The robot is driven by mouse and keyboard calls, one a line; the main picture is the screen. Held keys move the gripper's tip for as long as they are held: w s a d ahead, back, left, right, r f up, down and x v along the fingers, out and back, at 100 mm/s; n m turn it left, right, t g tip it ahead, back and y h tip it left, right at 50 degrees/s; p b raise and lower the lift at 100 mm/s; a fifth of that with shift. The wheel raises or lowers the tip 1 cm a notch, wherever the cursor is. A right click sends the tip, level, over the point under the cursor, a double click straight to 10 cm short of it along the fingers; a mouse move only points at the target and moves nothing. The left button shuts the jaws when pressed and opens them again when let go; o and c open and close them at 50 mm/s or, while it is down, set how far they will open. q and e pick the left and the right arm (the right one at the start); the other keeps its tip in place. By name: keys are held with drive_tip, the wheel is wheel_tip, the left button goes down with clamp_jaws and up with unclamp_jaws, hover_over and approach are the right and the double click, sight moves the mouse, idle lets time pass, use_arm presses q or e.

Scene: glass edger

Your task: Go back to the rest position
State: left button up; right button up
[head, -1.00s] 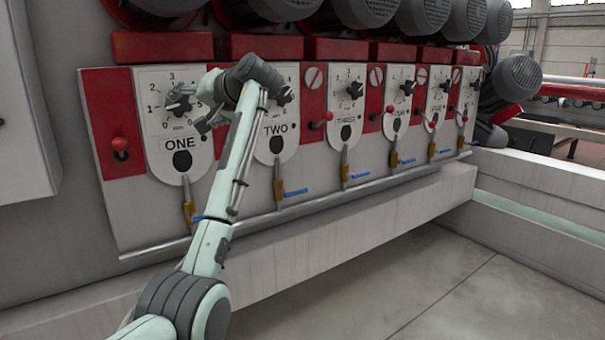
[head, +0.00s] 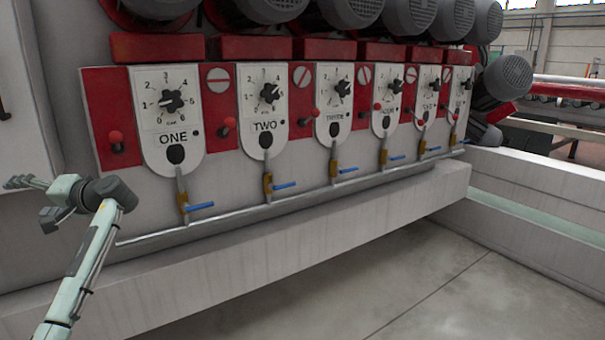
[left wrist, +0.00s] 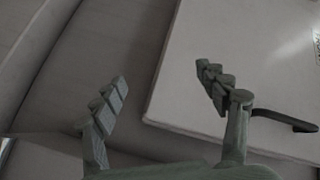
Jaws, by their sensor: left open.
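My left gripper (head: 30,203) is at the left of the head view, below and left of the dial panels, with empty space around its fingers. In the left wrist view its two fingers (left wrist: 160,95) are spread apart with nothing between them. The dial ONE panel (head: 168,118), with a black knob (head: 172,101), stands clear of the gripper to its upper right. My right gripper is not in view.
Dial TWO (head: 269,92) and several more dials run along the machine front. Red levers (head: 117,139), blue-handled valves (head: 199,206) and a long pipe (head: 300,198) jut out. A pale cabinet (left wrist: 240,70) is near the left gripper. The floor (head: 400,285) is clear.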

use_arm(q)
drive_tip(key=s+a+r+g+y, duration=0.2)
drive_tip(key=s+a+g+y, duration=0.1)
drive_tip(key=s+a, duration=0.95)
drive_tip(key=w+d+f+m+t+h, duration=0.2)
drive_tip(key=w+d+f+t+h, duration=0.4)
drive_tip(key=w, duration=0.3)
drive_tip(key=w+d+f+m+t+h, duration=0.25)
drive_tip(key=w+f+t+h, duration=0.2)
drive_tip(key=w+f, duration=0.4)
drive_tip(key=s+d+f+g+h, duration=0.1)
drive_tip(key=s+d+f, duration=0.3)
drive_tip(key=f, duration=0.5)
drive_tip(key=s+d+f+g+h, duration=0.1)
drive_tip(key=d+f+h, duration=0.1)
drive_tip(key=d+f, duration=0.6)
drive_tip(key=s+d+f+g+h, duration=0.1)
drive_tip(key=s+d+f, duration=0.6)
drive_tip(key=s, duration=0.5)
drive_tip(key=s+d+f+g+h, duration=0.2)
drive_tip(key=s+d+f, duration=0.6)
drive_tip(key=s+f, duration=0.3)
drive_tip(key=s+d+f+g+h, duration=0.1)
drive_tip(key=s+d+f+g, duration=0.1)
drive_tip(key=s+d+f, duration=0.6)
drive_tip(key=s+f+m, duration=0.1)
drive_tip(key=s+f, duration=0.1)
drive_tip(key=s, duration=0.2)
drive_tip(key=shift+s+h, duration=0.35)
drive_tip(key=shift+s, duration=0.05)
